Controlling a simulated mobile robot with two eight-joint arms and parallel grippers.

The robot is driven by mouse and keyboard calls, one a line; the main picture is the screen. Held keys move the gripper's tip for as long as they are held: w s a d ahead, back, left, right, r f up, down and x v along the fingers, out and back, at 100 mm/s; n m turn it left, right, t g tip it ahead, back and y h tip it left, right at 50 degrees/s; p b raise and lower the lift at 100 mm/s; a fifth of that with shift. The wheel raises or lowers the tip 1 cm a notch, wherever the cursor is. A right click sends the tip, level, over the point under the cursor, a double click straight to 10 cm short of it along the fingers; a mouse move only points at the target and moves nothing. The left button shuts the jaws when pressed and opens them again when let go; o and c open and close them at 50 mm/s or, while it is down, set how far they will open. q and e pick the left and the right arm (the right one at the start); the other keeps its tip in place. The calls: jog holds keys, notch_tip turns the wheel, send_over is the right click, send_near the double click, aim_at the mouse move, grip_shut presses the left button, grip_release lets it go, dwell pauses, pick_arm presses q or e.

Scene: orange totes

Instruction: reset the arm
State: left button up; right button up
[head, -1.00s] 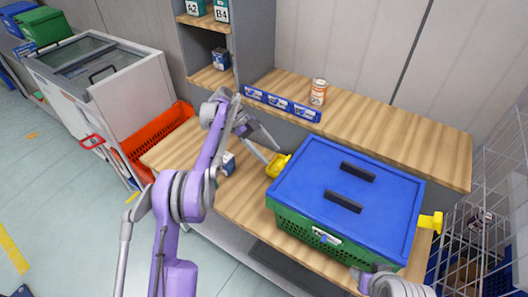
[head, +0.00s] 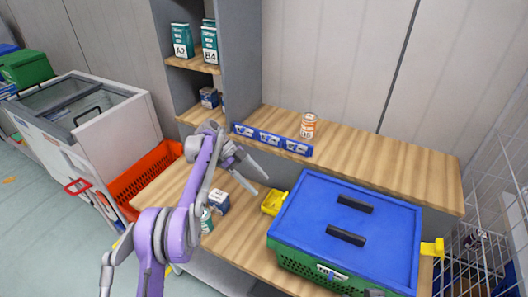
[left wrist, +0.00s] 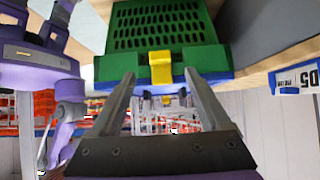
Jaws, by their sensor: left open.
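My left arm comes in from the bottom left in the head view. Its gripper (head: 261,186) is open and empty, above the wooden table, close to the yellow latch (head: 273,203) on the left end of a green crate with a blue lid (head: 350,215). In the left wrist view, the two fingers of the gripper (left wrist: 160,76) are spread, with the yellow latch (left wrist: 160,66) and green crate wall (left wrist: 200,28) beyond them. I cannot tell the exact gap to the latch. My right gripper is not in view.
A small dark blue and white box (head: 219,201) and a green can (head: 206,221) stand left of the crate. An orange can (head: 308,126) stands on the raised shelf. An orange tote (head: 145,178) and a white freezer (head: 85,120) are at the left; a wire rack (head: 480,235) is at the right.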

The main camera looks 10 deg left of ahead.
pick_arm(q)
jog(key=s+r+n+t+y, duration=0.2)
jog(key=s+r+n+y, duration=0.1)
jog(key=s+n, duration=0.4)
jog(key=s+r+n+t+y, duration=0.3)
jog(key=s+n, duration=0.2)
jog(key=s, duration=0.4)
jog(key=s+a+f+n+t+y, duration=0.1)
jog(key=s+a+f+n, duration=0.1)
jog(key=s, duration=0.3)
jog(key=s+a+f+n+t+y, duration=0.1)
jog(key=s+f+n, duration=0.1)
jog(key=s+n, duration=0.2)
jog(key=s+a+f+n+t+y, duration=0.1)
jog(key=s+a+f+n+t, duration=0.1)
jog(key=s, duration=0.6)
jog(key=shift+s+a+f+n+y, duration=0.15)
jog(key=shift+a+f+n+y, duration=0.15)
jog(key=shift+n, duration=0.4)
jog(key=shift+s+f, duration=0.15)
jog(key=shift+f, duration=0.05)
jog(key=shift+c, duration=0.3)
